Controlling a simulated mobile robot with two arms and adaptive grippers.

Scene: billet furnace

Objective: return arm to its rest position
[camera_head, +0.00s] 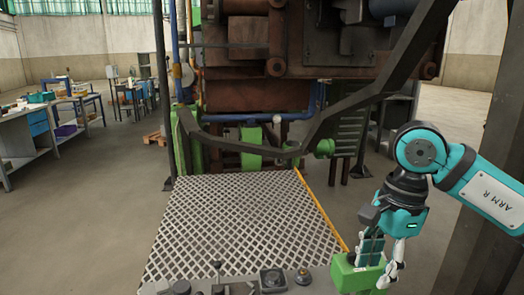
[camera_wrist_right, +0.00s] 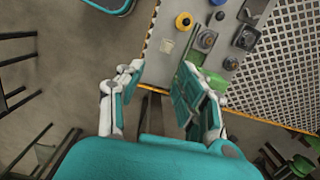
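My right arm (camera_head: 485,190), teal and white and marked ARM R, comes in from the right in the head view. Its gripper (camera_head: 381,258) hangs downward in front of a green block at the platform's right front corner. In the right wrist view the gripper (camera_wrist_right: 160,80) is open, its two teal-padded fingers apart with nothing held between them. Whether a finger touches the control panel or the green block cannot be told. My left arm and gripper are not in view.
A control panel (camera_head: 240,286) with knobs and levers stands at the platform's front edge. The grated platform (camera_head: 240,225) leads to rusty furnace machinery (camera_head: 245,70). Dark railing (camera_head: 365,95) slants behind the right arm.

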